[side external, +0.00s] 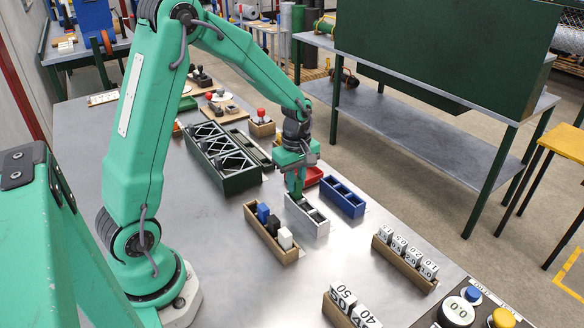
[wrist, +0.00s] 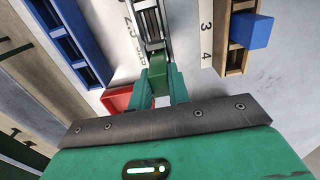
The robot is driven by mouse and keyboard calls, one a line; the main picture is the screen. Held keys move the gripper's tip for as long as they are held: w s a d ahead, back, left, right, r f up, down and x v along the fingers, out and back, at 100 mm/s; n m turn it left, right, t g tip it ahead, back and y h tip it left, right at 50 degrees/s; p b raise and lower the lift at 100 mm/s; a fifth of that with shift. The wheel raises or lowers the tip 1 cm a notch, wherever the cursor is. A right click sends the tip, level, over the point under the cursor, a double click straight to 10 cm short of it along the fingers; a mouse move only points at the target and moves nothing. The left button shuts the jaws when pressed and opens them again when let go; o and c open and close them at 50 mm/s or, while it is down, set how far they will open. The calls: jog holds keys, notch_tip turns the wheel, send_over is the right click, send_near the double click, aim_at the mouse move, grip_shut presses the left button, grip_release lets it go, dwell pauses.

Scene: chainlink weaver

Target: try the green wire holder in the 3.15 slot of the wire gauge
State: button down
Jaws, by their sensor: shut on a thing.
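The green wire holder (wrist: 158,72) is between the fingers of my gripper (wrist: 160,88), which is shut on it. In the side view my gripper (side external: 296,192) points down over the far end of the wire gauge (side external: 312,219), a narrow pale metal block with slots. There the holder blends with my green fingers. In the wrist view the holder is at the near end of the gauge (wrist: 152,22). Size marks beside the gauge are partly readable; the one nearest the holder is partly hidden. I cannot tell whether the holder is in a slot or just above it.
A wooden rack (side external: 249,211) with blue, black and white holders stands left of the gauge. A blue tray (side external: 345,206) stands to its right, and a red tray (side external: 313,175) lies behind my gripper. Number blocks (side external: 401,247) stand at front right. Bare table lies between them.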

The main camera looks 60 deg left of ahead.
jog(key=shift+f, duration=0.25)
jog(key=c, duration=1.3)
grip_release()
jog(key=shift+o, duration=0.2)
jog(key=shift+r, duration=0.1)
jog(key=shift+r, duration=3.85)
